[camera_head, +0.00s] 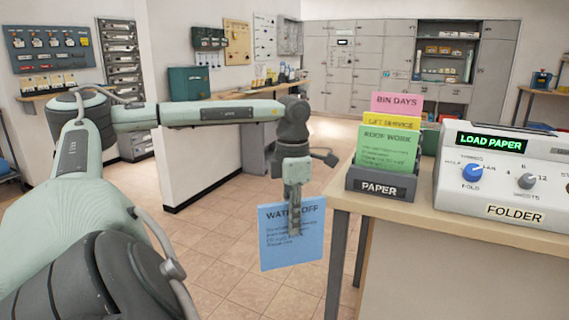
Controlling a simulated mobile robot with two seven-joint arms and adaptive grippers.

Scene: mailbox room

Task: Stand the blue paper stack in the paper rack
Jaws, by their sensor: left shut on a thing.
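The blue paper stack (285,252), headed "WATER OFF", hangs nearly upright in the air to the left of the table. My left gripper (295,225) is shut on its upper right part, and the fingers cover some of the print. The dark paper rack (381,184), labelled "PAPER", stands on the table's left end, right of and higher in the picture than the blue stack. It holds a green stack (388,150) in front, a yellow one (390,122) behind it and a pink one (397,103) at the back. My right gripper is not in view.
The table (450,222) has its left edge between the blue stack and the rack. A white folder machine (505,180) with a blue knob and a "LOAD PAPER" display stands close right of the rack. Open tiled floor (225,245) lies under the blue stack.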

